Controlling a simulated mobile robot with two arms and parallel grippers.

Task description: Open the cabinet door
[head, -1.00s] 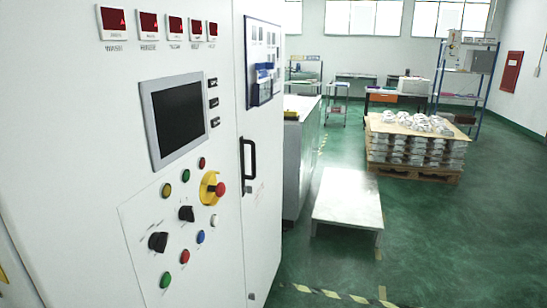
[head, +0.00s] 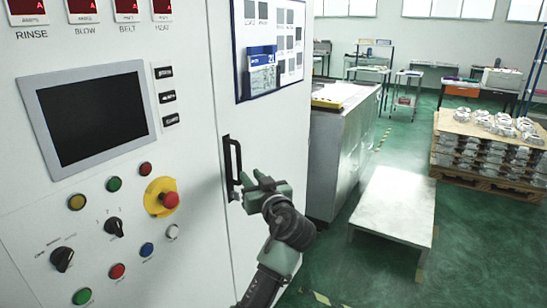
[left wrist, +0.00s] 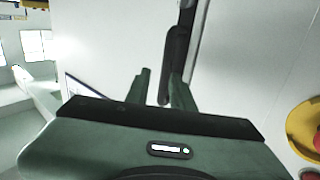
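The white cabinet door (head: 215,90) stands closed, flush with the cabinet's front panel. Its black upright handle (head: 228,160) is near the door's left edge. My left gripper (head: 247,182) is at the lower part of the handle, its fingers pointing towards it. In the left wrist view the two green fingers (left wrist: 161,90) are apart, and the lower end of the dark handle (left wrist: 176,55) shows between them. I cannot tell whether the fingers touch it. My right gripper is not in view.
The control panel with a dark screen (head: 92,115), knobs, buttons and a red emergency stop (head: 169,200) is left of the door. A low white table (head: 395,200) stands to the right. A pallet of castings (head: 485,150) is farther right. Green floor lies between.

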